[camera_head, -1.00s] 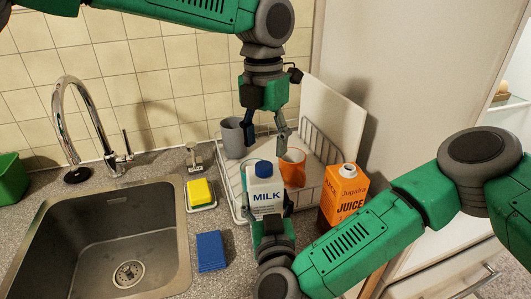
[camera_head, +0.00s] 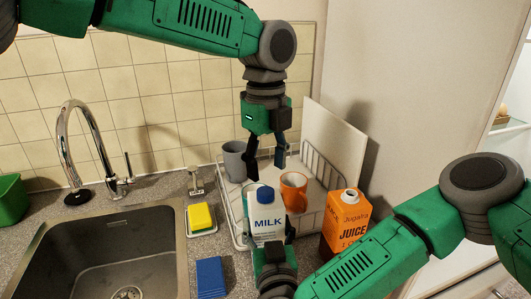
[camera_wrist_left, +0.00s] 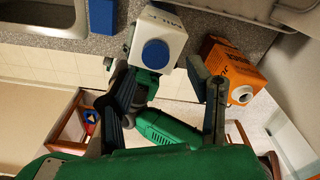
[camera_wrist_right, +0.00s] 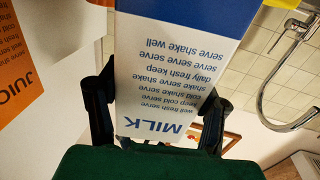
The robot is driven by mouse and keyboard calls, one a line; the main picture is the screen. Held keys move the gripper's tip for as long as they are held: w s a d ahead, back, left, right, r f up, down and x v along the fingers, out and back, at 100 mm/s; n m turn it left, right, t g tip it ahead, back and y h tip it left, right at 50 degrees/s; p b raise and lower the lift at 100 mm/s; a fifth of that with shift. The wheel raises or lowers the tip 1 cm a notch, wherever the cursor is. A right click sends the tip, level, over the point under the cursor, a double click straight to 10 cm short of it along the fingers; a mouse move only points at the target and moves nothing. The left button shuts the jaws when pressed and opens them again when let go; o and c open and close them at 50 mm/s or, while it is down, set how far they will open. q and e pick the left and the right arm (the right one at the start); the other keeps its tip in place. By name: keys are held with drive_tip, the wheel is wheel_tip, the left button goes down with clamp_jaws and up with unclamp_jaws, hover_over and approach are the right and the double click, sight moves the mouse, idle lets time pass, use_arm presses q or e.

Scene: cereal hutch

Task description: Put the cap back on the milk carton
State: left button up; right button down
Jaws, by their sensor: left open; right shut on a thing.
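The white and blue milk carton (camera_head: 267,222) stands upright in the head view. A blue cap (camera_head: 265,194) sits on its top; whether it is fully seated I cannot tell. My right gripper (camera_head: 268,243) is shut around the carton, and its fingers flank the carton (camera_wrist_right: 168,75) in the right wrist view. My left gripper (camera_head: 266,168) is open and empty, pointing down just above the cap. In the left wrist view the cap (camera_wrist_left: 155,54) lies beyond the open fingers, apart from them.
An orange juice carton (camera_head: 346,222) stands right of the milk. An orange cup (camera_head: 293,192) and a grey mug (camera_head: 234,160) are in the dish rack (camera_head: 322,176) behind. A yellow sponge (camera_head: 200,217), a blue cloth (camera_head: 210,277) and the sink (camera_head: 105,255) are left.

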use_arm(q)
drive_tip(key=n, duration=0.7)
drive_tip(key=shift+r, duration=0.2)
drive_tip(key=n, duration=0.7)
drive_tip(key=shift+s+r, duration=0.1)
drive_tip(key=shift+r, duration=0.05)
drive_tip(key=n, duration=0.6)
drive_tip(key=shift+r+n, duration=0.2)
drive_tip(key=shift+n, duration=0.1)
drive_tip(key=n, duration=0.6)
drive_tip(key=shift+r+n, duration=0.15)
drive_tip(key=shift+n, duration=0.25)
drive_tip(key=n, duration=0.4)
drive_tip(key=shift+s+r, duration=0.1)
drive_tip(key=shift+r, duration=0.05)
drive_tip(key=n, duration=0.4)
drive_tip(key=shift+r+n, duration=0.1)
drive_tip(key=shift+n, duration=0.3)
drive_tip(key=n, duration=0.4)
drive_tip(key=shift+r, duration=0.15)
drive_tip(key=n, duration=0.5)
drive_tip(key=shift+a+r, duration=0.1)
